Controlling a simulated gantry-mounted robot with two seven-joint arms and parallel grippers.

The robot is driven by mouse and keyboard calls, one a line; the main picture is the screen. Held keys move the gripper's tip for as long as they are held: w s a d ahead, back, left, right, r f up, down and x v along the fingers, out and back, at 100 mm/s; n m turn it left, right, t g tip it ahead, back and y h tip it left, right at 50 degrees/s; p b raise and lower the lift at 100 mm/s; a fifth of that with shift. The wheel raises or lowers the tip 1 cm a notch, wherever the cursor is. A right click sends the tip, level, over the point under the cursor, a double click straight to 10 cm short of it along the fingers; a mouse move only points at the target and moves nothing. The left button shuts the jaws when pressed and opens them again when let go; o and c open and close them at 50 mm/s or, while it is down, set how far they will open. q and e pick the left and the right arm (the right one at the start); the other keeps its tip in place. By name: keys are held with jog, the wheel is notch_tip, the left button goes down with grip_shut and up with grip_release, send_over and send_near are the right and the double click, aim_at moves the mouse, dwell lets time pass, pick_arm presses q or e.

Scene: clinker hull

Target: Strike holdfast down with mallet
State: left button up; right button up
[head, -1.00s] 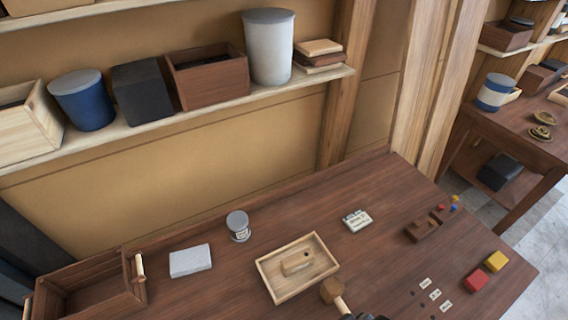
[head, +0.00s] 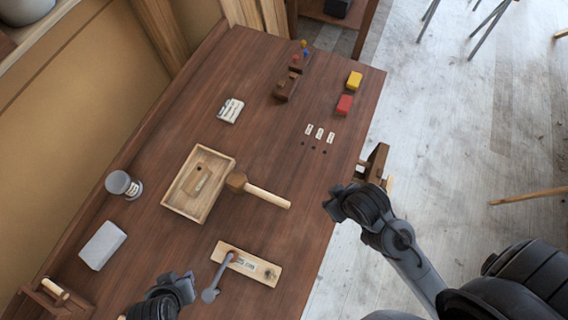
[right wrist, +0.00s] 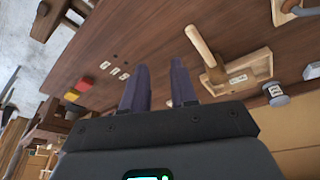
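In the head view the wooden mallet (head: 266,196) lies on the bench. Its head is against or just beside the shallow tray's right side, and its handle points right. The grey metal holdfast (head: 219,275) is at the front, with one end over a pale labelled board (head: 262,270) and its rounded pad near my left gripper (head: 186,283). Whether that gripper touches the holdfast or how its fingers stand is unclear.
The shallow tray (head: 168,196) holds a small wooden piece. A wooden vise-like block (head: 376,164) sticks out at the bench edge near my right gripper.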

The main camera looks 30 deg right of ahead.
jog(key=shift+w, duration=0.15)
jog(key=o, duration=0.3)
jog(key=shift+w+a+r, duration=0.1)
jog(key=shift+w+a, duration=0.05)
jog(key=shift+w, duration=0.05)
jog(key=w+a+f+n+t+y, duration=0.1)
jog(key=w+a+f+n+y, duration=0.1)
jog(key=w+a+n, duration=0.45)
jog(key=w+a+f+n+t+y+b, duration=0.1)
jog(key=w+a+n, duration=0.2)
jog(key=a+n, duration=0.6)
jog(key=w+a+f+n+y, duration=0.2)
jog(key=w+a+n, duration=0.3)
jog(key=n, duration=0.5)
jog(key=w+d+f+n+g+h+b, duration=0.2)
jog(key=w+d+f+n+g+h, duration=0.2)
jog(key=d+f+n, duration=0.85)
jog(key=f+n+b, duration=0.1)
jog(key=b, duration=0.1)
jog(key=f+n+b, duration=0.1)
jog(key=f+b, duration=0.1)
jog(key=a+f+n+b, duration=0.1)
jog(key=b, duration=0.1)
jog(key=shift+w+f+n, duration=0.3)
jog(key=shift+w+n, duration=0.05)
jog(key=shift+n, duration=0.05)
jog(key=shift+w+f+b, duration=0.15)
jog(key=shift+f+b, duration=0.55)
jog(key=shift+b, duration=0.05)
